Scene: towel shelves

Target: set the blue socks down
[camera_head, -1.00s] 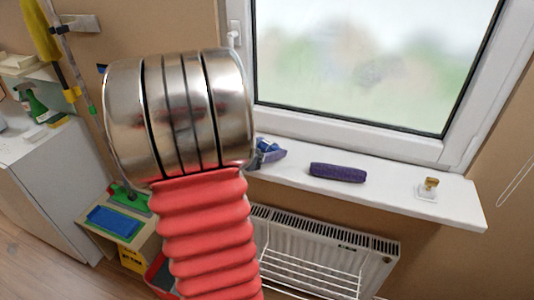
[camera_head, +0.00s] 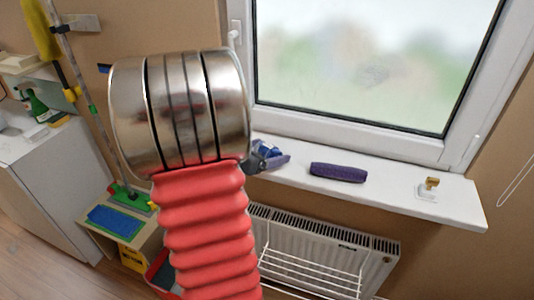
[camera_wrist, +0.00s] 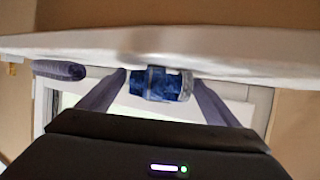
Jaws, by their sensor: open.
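The blue socks (camera_head: 262,150), a small rolled bundle, lie at the left part of the white window sill (camera_head: 400,197), partly hidden behind my arm and gripper. In the wrist view, which is upside down, the blue socks (camera_wrist: 158,84) sit between the two fingers, against the sill surface. My gripper (camera_wrist: 157,81) is open, with a finger on either side of the bundle. In the head view only a grey-purple finger of my gripper (camera_head: 271,162) shows, at the sill's front edge.
A dark purple roll (camera_head: 338,172) lies on the sill to the right of the socks. A small white-and-gold item (camera_head: 429,187) stands farther right. The window (camera_head: 360,60) is behind, and a radiator (camera_head: 310,240) with a wire rack is below.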

